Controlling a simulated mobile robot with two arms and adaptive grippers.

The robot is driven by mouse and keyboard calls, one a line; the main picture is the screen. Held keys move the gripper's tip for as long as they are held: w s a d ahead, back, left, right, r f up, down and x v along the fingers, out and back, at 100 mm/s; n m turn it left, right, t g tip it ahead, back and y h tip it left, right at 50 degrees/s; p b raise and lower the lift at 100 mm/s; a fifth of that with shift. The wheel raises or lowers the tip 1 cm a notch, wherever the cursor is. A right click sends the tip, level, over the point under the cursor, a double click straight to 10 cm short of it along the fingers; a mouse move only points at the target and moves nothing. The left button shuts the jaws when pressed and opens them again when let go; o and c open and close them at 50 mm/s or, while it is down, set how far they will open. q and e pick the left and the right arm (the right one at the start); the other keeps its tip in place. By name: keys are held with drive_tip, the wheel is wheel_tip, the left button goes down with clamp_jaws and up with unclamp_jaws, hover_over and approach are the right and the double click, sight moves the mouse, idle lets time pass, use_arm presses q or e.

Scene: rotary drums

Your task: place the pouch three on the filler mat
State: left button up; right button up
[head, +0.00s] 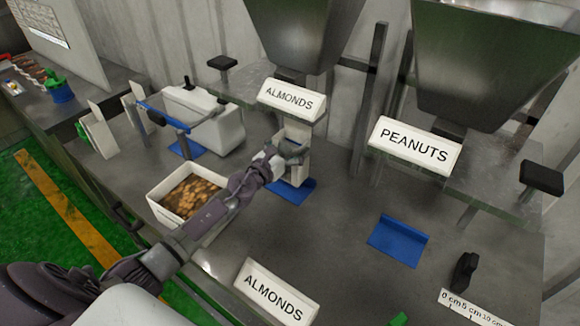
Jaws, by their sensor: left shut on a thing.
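My left gripper (284,153) reaches in from the lower left and is shut on a pale upright pouch (299,163), below the almonds hopper. The pouch's lower end overlaps the blue filler mat (304,188) in the head view. I cannot tell whether it touches the mat. The gripper hides part of the pouch, and no number shows on it. Two other pale pouches (100,137) stand at the left of the table. My right gripper is not in view.
A white bin (158,209) of brown nuts stands beside my left forearm. A white machine (217,130) is behind it. The peanuts hopper (480,70) and a second blue mat (398,241) are at the right. The table's middle is clear.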

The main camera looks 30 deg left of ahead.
use_arm(q)
drive_tip(key=shift+a, duration=0.15)
drive_tip(key=shift+s+f+b, duration=0.15)
drive_tip(key=shift+f+b, duration=0.15)
drive_tip(key=shift+b, duration=0.05)
wheel_tip(320, 180, down, 3)
drive_tip(key=b, duration=0.3)
drive_tip(key=shift+f, duration=0.2)
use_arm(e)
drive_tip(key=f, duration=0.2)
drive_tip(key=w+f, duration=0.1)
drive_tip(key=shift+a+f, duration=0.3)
use_arm(q)
drive_tip(key=shift+r, duration=0.1)
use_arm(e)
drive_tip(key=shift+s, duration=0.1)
use_arm(q)
drive_tip(key=o, duration=1.4)
drive_tip(key=shift+f, duration=0.2)
drive_tip(key=shift+c, duration=0.2)
drive_tip(key=shift+o, duration=0.6)
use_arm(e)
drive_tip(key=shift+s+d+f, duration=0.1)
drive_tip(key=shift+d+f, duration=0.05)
